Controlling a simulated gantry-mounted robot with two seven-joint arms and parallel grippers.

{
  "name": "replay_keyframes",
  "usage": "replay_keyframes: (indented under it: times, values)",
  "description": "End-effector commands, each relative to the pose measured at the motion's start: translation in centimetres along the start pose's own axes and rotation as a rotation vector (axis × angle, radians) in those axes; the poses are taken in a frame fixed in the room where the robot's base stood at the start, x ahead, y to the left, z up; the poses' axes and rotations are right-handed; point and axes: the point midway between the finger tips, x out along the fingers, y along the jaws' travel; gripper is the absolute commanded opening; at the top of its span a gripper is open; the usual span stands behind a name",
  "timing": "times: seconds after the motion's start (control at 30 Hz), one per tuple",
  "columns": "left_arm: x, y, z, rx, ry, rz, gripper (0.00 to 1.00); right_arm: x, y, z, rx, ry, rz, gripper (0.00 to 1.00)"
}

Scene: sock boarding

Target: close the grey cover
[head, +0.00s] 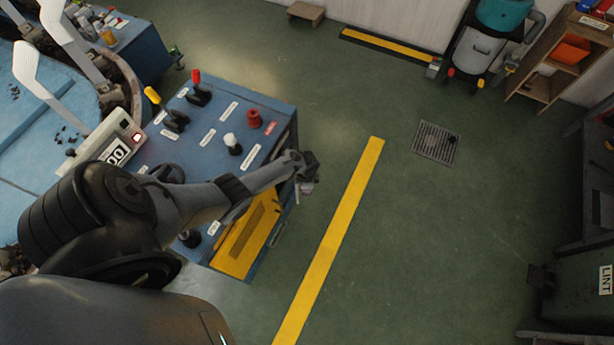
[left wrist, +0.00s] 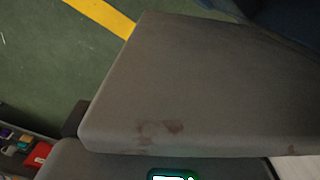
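My left arm reaches in from the lower left in the head view. My left gripper (head: 307,172) is just past the right edge of the blue control console (head: 270,112). It is small and dark there, so I cannot tell whether its fingers are open or holding anything. In the left wrist view a large grey slab (left wrist: 210,85) with reddish-brown smudges fills most of the picture. I cannot tell whether it is the grey cover or part of my arm. I cannot clearly pick out a grey cover in the head view; my arm hides part of the console. My right gripper is out of view.
The console carries a red lever (head: 196,76), a yellow lever (head: 153,95), a white knob (head: 231,140) and a red knob (head: 254,118). A yellow panel (head: 238,247) is on its near side. Open floor with a yellow stripe (head: 340,215) and a drain grate (head: 436,143) lies right.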

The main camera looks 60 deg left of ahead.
Motion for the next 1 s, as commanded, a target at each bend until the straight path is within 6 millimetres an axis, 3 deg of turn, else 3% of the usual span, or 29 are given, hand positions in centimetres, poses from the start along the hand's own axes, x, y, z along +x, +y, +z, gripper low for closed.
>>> replay_keyframes:
  times: [0.43, 1.0]
  values:
    - [-0.9, 0.0, 0.0, 0.0, -0.001, 0.001, 0.38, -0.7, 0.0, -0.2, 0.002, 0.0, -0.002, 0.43]
    - [-9.6, 0.0, 0.0, -0.001, 0.0, 0.0, 0.38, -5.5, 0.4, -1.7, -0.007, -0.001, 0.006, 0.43]
